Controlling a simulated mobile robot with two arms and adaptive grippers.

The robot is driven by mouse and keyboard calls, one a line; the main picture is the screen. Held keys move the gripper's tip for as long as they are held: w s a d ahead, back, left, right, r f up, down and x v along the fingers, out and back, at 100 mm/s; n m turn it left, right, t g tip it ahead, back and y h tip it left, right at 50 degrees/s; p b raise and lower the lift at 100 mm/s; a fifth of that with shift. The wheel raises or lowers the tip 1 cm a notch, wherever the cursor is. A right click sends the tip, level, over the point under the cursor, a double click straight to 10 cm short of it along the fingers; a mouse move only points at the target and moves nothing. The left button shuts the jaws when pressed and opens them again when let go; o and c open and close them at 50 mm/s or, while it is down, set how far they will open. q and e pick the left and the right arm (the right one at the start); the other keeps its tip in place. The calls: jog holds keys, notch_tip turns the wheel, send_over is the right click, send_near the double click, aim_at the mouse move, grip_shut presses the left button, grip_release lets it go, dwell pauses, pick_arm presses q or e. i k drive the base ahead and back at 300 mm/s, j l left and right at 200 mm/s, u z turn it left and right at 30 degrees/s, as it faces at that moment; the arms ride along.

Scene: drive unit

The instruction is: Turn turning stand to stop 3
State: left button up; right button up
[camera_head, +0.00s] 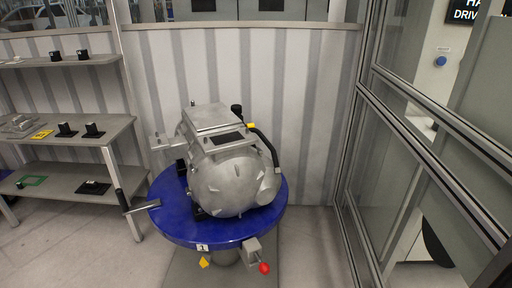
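The turning stand (170,222) has a round blue top and stands in the middle of the view. A grey metal drive unit (225,180) with a flat box on top and a black cable sits on it. A white label with the number 1 (202,247) is on the front rim, just above a yellow pointer (204,263). A lever with a red knob (264,268) sticks out at the front right of the rim. A bar with a black handle (123,200) sticks out at the left. Neither of my grippers is in view.
A grey shelf unit (70,136) with small black parts, a yellow label and a green mat stands at the left, close to the black handle. A corrugated wall (305,110) is behind the stand. A framed glass partition (400,150) closes off the right. The floor at front left is clear.

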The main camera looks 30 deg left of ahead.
aim_at(221, 191)
jog(key=u, duration=1.3)
